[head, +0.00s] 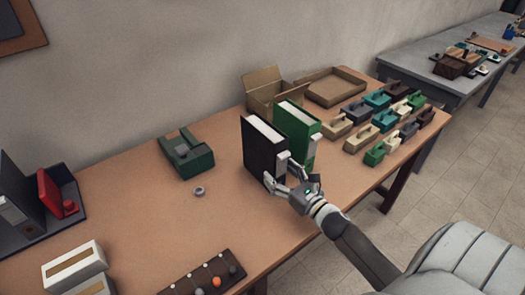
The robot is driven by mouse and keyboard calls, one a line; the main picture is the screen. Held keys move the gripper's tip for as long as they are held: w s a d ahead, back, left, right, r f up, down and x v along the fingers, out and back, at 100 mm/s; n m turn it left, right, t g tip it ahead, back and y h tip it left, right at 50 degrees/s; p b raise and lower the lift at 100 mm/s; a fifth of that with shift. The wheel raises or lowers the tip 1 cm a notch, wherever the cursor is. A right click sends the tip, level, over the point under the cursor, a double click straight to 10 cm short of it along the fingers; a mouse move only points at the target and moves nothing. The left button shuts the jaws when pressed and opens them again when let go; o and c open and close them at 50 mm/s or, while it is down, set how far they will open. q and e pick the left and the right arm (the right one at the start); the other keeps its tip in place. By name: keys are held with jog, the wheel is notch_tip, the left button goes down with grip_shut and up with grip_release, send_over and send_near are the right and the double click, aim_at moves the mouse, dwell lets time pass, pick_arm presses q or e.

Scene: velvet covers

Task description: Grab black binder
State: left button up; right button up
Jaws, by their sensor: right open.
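The black binder (259,156) stands upright on the brown table, its white page block showing on top. A green binder (296,133) stands upright just behind it to the right. My right gripper (279,175) is open at the right edge of the black binder, low down. Its fingers are close to the binder's edge; I cannot tell whether they touch it or lie around it. My left gripper does not show.
A green device (186,158) and a grey ring (199,191) lie left of the binders. An open cardboard box (262,94) and a shallow tray (335,86) stand behind. Several small coloured boxes fill the right side. A dark rack (205,275) lies at the front edge.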

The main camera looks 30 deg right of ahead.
aim_at(267, 159)
jog(key=shift+w, duration=0.9)
jog(key=w+p, duration=0.2)
jog(key=w, duration=0.3)
jog(key=shift+r, duration=0.15)
jog(key=shift+w+a, duration=0.1)
jog(key=shift+w, duration=0.15)
jog(key=shift+c, duration=0.2)
jog(key=c, duration=1.2)
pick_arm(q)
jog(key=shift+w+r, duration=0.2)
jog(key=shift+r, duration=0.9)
pick_arm(e)
jog(key=shift+c, duration=0.3)
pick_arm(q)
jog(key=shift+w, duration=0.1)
pick_arm(e)
jog(key=shift+r, duration=0.2)
